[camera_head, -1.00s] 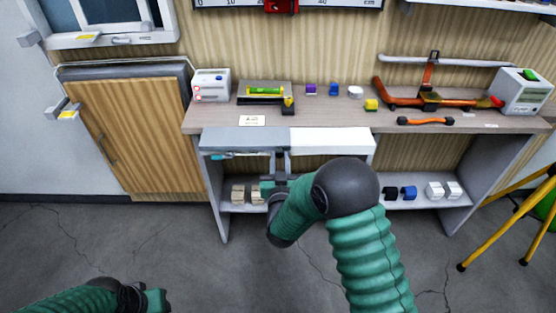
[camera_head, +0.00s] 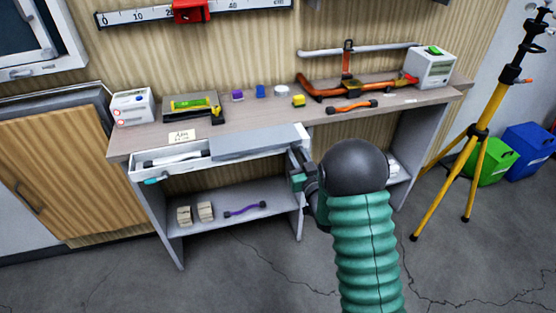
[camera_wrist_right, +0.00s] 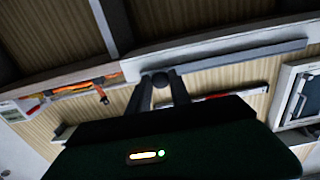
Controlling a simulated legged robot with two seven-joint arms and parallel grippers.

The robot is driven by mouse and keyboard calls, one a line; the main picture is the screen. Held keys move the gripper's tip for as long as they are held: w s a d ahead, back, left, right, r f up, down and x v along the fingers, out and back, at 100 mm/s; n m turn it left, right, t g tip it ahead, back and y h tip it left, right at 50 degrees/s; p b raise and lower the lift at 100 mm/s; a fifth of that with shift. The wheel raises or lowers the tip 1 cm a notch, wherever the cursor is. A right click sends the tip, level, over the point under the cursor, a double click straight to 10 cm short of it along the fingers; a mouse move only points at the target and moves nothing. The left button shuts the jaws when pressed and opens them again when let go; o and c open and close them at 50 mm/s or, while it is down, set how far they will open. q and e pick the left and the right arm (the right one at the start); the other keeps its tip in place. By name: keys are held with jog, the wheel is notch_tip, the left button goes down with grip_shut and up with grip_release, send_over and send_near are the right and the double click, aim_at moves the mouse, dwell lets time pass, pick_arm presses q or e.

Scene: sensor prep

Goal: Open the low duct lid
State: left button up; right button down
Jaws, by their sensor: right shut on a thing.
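The low duct (camera_head: 290,133) is a long white trough along the bench's front, below the worktop. Its grey sliding lid (camera_head: 250,144) covers the right part, and the left part is open, with a pale rod with dark ends (camera_head: 175,159) inside. My right gripper (camera_head: 298,158) is at the lid's right end, partly hidden behind my arm. In the wrist view its fingers (camera_wrist_right: 160,88) are shut on a dark round knob (camera_wrist_right: 160,77) by the lid (camera_wrist_right: 240,52). My left gripper is out of view.
The worktop (camera_head: 225,122) bears a level, small coloured blocks and orange tools. The lower shelf (camera_head: 245,222) holds pale blocks (camera_head: 195,213) and a purple-ended bar (camera_head: 245,209). A yellow tripod (camera_head: 480,150) stands at right. Floor in front is clear.

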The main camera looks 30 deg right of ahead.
jog(key=shift+s+d, duration=0.2)
jog(key=shift+d, duration=0.5)
jog(key=c, duration=1.2)
grip_release()
jog(key=shift+f, duration=0.1)
jog(key=shift+o, duration=0.2)
